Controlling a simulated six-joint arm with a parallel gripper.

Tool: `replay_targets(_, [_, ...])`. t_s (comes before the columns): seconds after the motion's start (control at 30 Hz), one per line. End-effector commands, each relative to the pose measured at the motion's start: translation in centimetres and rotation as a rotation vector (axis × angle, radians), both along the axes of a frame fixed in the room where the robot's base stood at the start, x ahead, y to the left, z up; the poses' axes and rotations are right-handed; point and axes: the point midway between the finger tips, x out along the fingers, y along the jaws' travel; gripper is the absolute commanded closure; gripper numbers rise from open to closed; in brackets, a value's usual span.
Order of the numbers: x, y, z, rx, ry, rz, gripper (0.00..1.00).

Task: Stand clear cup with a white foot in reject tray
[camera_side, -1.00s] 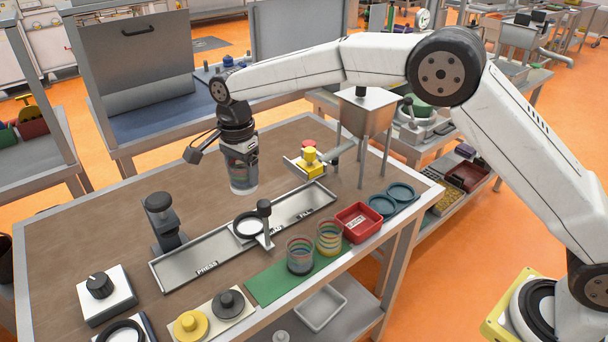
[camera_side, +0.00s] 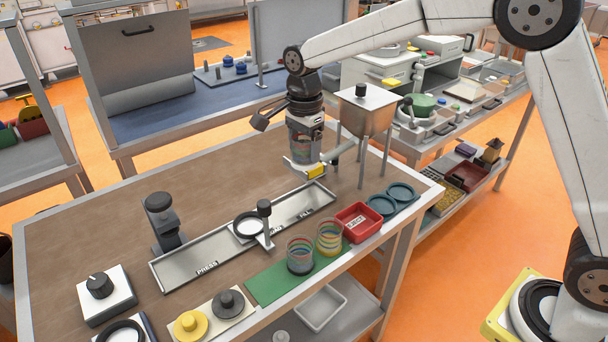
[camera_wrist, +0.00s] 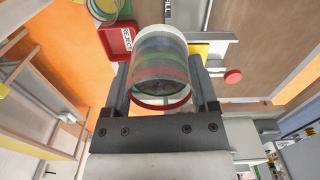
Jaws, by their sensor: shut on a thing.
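The clear cup with a white foot (camera_wrist: 160,65) is in my gripper, with coloured bands around its wall. In the side view the cup (camera_side: 304,148) hangs upright, above the far right part of the bench near the yellow block. My gripper (camera_wrist: 158,90) is shut on it, one finger on each side. The red reject tray (camera_side: 358,222) stands at the bench's right front, apart from the cup and nearer the camera. It also shows in the wrist view (camera_wrist: 117,40). No cup is visible in it.
A hopper on legs (camera_side: 367,110) stands just right of my gripper. Two banded cups (camera_side: 300,256) stand on the green mat (camera_side: 262,288) left of the tray. Two teal rings (camera_side: 391,198) lie right of it. A long metal track (camera_side: 195,262) crosses the bench.

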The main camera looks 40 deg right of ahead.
Motion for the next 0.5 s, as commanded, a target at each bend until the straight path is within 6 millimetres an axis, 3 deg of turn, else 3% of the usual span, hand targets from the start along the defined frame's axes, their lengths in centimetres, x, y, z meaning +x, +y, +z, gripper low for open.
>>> replay_targets(0.2, [-3.4,-4.0,0.0,0.000,-0.001,-0.079,0.84])
replay_targets(0.5, [-6.8,-7.0,-0.4,0.000,-0.001,-0.149,0.84])
